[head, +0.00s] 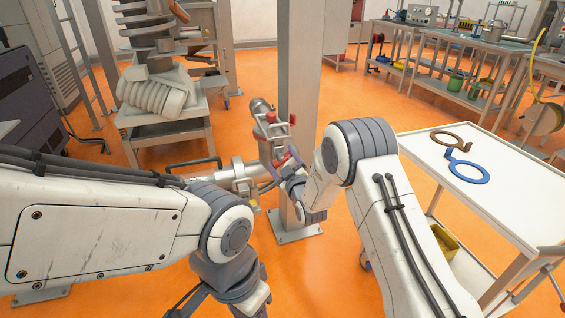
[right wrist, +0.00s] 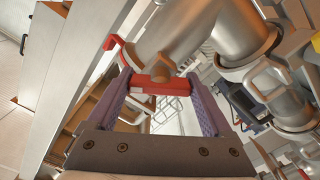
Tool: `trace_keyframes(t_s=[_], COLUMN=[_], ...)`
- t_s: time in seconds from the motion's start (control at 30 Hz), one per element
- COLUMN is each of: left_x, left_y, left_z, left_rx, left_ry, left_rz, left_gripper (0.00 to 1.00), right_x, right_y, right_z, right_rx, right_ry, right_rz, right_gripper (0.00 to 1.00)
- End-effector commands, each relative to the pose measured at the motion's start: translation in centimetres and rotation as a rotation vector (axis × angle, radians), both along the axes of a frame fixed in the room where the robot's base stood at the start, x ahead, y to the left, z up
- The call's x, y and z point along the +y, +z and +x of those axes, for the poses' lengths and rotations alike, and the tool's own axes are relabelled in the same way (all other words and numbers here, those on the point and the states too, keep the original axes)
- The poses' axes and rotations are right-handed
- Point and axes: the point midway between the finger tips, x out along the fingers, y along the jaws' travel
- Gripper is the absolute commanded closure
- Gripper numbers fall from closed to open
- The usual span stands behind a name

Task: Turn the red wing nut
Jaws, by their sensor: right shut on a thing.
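The red wing nut (right wrist: 148,86) sits on the metal pipe (right wrist: 205,30), with an orange-brown hub at its middle. In the right wrist view it lies between the two purple-grey fingers of my right gripper (right wrist: 160,80), which is shut on it. In the head view my right gripper (head: 284,166) is at the pipework in front of the grey post, small and partly hidden by my right arm. A red part (head: 282,160) shows there at its tips.
A grey post (head: 300,70) stands right behind the pipework (head: 237,178). A white cart (head: 510,200) at the right carries a blue ring tool (head: 468,171) and a brown one (head: 452,138). Open orange floor (head: 355,88) lies beyond the post.

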Motion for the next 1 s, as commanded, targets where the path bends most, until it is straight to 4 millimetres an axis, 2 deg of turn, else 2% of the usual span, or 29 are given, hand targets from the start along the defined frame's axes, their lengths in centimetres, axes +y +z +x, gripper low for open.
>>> trace_keyframes(t_s=[0.6, 1.0], left_x=[0.0, 0.0], left_y=[-3.7, -4.5], left_z=[0.0, 0.0], left_rx=[0.000, 0.000], left_ry=[0.000, 0.000], left_rz=[0.000, 0.000], left_gripper=[0.50, 0.50], right_x=[0.0, 0.0], right_y=[-0.2, -0.1], right_z=[0.0, 0.0], right_rx=[0.141, 0.188], right_ry=[0.002, 0.001], right_rz=[0.439, 0.578], right_gripper=[0.71, 0.71])
